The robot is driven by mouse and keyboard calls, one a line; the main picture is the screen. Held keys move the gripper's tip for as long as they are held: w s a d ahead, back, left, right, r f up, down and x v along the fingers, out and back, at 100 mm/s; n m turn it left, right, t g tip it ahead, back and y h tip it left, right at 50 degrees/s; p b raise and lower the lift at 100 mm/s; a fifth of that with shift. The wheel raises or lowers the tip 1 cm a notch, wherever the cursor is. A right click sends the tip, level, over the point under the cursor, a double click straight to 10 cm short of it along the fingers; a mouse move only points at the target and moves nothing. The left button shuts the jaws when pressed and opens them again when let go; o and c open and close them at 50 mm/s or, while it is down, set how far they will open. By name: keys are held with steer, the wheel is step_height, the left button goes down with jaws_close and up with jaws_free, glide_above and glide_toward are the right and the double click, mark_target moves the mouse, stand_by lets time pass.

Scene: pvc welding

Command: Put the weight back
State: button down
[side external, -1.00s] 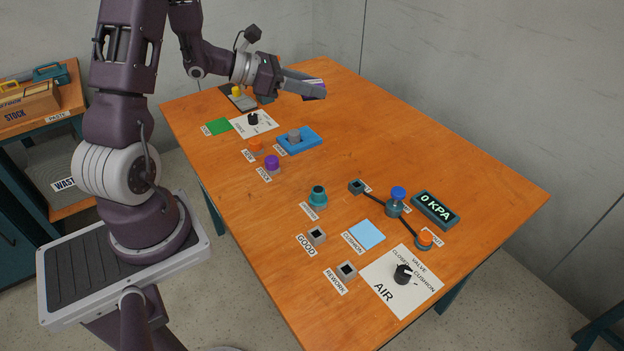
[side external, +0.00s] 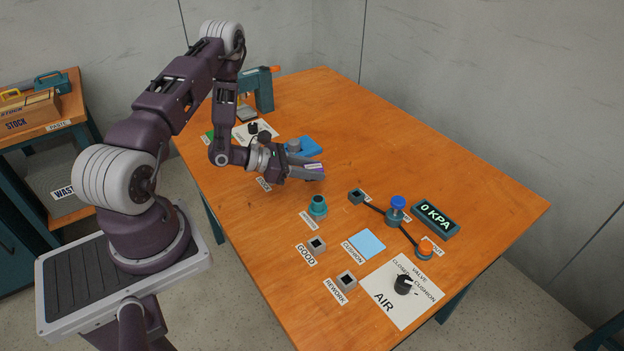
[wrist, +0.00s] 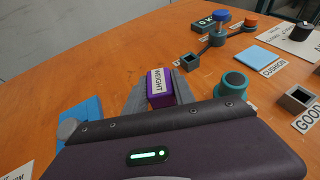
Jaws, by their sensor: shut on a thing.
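My gripper (side external: 316,171) is shut on the purple weight (wrist: 160,88), whose white label reads WEIGHT in the wrist view. Both fingers (wrist: 158,95) lie along its sides. In the side view only a sliver of the weight (side external: 314,166) shows between the fingers, above the middle of the table. It is between the blue block with a grey knob and the teal cylinder. I cannot tell how high above the table it is.
A blue block (side external: 310,147) stands behind my gripper, and a teal cylinder (side external: 317,206) in front of it. GOOD (side external: 317,243) and REWORK (side external: 346,279) sockets, a light blue cushion pad (side external: 367,243), gauge (side external: 435,216) and valve panel (side external: 402,285) lie nearer. The table's right side is clear.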

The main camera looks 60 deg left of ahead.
mark_target(311, 190)
steer(key=shift+f, duration=1.45)
steer(key=shift+f, duration=0.35)
steer(key=shift+f, duration=0.25)
steer(key=c, duration=1)
jaws_free()
steer(key=shift+s+f, duration=0.2)
steer(key=shift+c, duration=0.2)
steer(key=shift+r, duration=0.1)
